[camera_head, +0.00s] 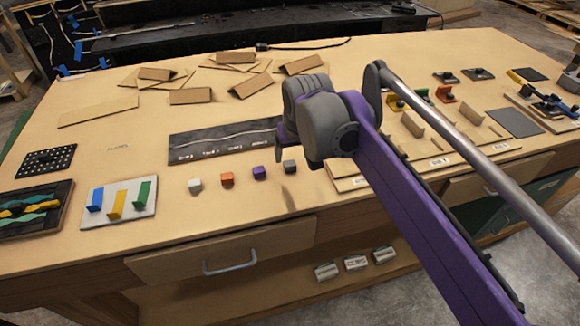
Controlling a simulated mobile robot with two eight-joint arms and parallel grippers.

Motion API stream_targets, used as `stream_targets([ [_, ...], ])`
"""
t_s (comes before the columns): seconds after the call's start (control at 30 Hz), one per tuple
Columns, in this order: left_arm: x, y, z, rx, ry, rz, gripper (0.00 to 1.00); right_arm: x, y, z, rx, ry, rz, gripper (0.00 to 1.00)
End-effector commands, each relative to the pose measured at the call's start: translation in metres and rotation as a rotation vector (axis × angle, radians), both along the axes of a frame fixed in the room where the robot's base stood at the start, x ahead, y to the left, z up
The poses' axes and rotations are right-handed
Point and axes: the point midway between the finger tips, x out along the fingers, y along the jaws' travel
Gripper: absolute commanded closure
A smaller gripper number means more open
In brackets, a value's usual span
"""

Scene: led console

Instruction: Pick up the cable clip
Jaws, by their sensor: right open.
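I cannot tell for sure which thing is the cable clip. Small blocks or clips stand in a row near the table's front edge: a white one (195,185), an orange one (227,179), a purple one (259,173) and a grey one (290,167). A black strip board (215,151) with a pale wavy line lies just behind them. My right gripper (298,155) is open above the table, by the grey block in the picture. Its wrist and purple arm hide much of it and the table behind. My left gripper is not in view.
A white board (103,223) holds blue, yellow and green pieces at left. A dark tray (12,226) and a perforated black plate (45,161) lie beside it. Folded cardboard pieces (250,86) lie at the back. Boards with small parts (410,150) fill the right.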

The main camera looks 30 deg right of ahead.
Motion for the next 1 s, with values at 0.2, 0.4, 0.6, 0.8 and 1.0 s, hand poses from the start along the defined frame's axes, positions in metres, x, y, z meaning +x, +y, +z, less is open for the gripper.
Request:
stream_targets([
  [0.2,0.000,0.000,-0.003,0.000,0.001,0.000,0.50,0.009,-0.002,-0.018,0.000,0.000,0.001,0.28],
  [0.4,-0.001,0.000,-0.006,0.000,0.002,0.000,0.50,0.022,-0.006,-0.045,0.000,0.000,0.001,0.28],
  [0.6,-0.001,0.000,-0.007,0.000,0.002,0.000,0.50,0.025,-0.006,-0.052,0.000,0.000,0.001,0.28],
  [0.8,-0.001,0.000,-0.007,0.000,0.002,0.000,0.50,0.025,-0.006,-0.051,0.000,0.000,0.001,0.38],
  [1.0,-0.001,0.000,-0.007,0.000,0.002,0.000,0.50,0.025,-0.006,-0.051,0.000,0.000,0.001,0.74],
])
